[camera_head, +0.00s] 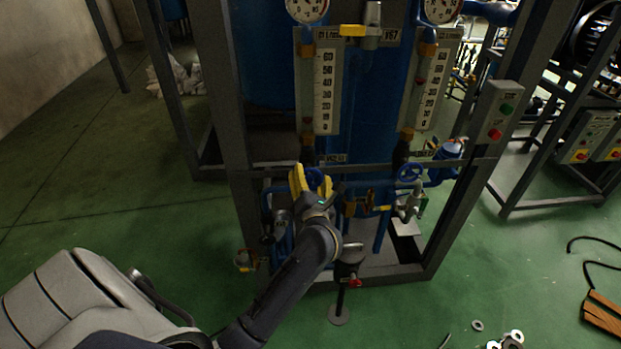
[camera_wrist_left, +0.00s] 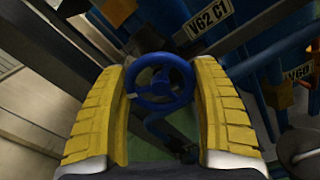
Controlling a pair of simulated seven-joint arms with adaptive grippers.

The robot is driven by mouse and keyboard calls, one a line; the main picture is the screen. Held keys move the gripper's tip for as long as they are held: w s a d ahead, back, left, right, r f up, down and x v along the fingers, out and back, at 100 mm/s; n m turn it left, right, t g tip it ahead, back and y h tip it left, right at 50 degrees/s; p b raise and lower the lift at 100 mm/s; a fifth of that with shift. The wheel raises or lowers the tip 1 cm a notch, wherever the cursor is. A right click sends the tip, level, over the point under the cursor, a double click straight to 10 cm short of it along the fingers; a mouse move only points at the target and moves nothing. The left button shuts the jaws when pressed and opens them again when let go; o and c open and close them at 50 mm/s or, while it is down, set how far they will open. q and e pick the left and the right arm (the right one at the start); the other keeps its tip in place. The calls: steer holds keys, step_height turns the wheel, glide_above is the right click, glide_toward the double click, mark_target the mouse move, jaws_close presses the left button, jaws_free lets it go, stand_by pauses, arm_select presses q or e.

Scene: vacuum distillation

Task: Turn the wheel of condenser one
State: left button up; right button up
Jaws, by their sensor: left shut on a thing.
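A blue handwheel (camera_wrist_left: 160,82) sits between the yellow fingers of my left gripper (camera_wrist_left: 160,110) in the left wrist view. A plate beside it reads V62 C1. In the head view the wheel (camera_head: 315,178) shows partly, with the left gripper (camera_head: 312,180) at it on the lower left of the frame. The fingers are shut on the wheel's rim from both sides. My left arm hides the pipes below. My right gripper is not in view.
A second blue wheel (camera_head: 411,172) is to the right on the same frame. Two scales (camera_head: 325,90) and gauges are above. A button box (camera_head: 496,112) hangs on the right post. Grey posts flank the wheel. A small stand (camera_head: 347,270) is on the floor in front.

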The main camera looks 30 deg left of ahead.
arm_select(q)
steer(key=shift+n, duration=0.3)
steer(key=n, duration=0.3)
steer(key=shift+n, duration=0.3)
steer(key=n, duration=0.4)
steer(key=shift+s, duration=0.1)
steer(key=shift+n, duration=0.3)
steer(key=o, duration=1.2)
steer(key=v, duration=1.2)
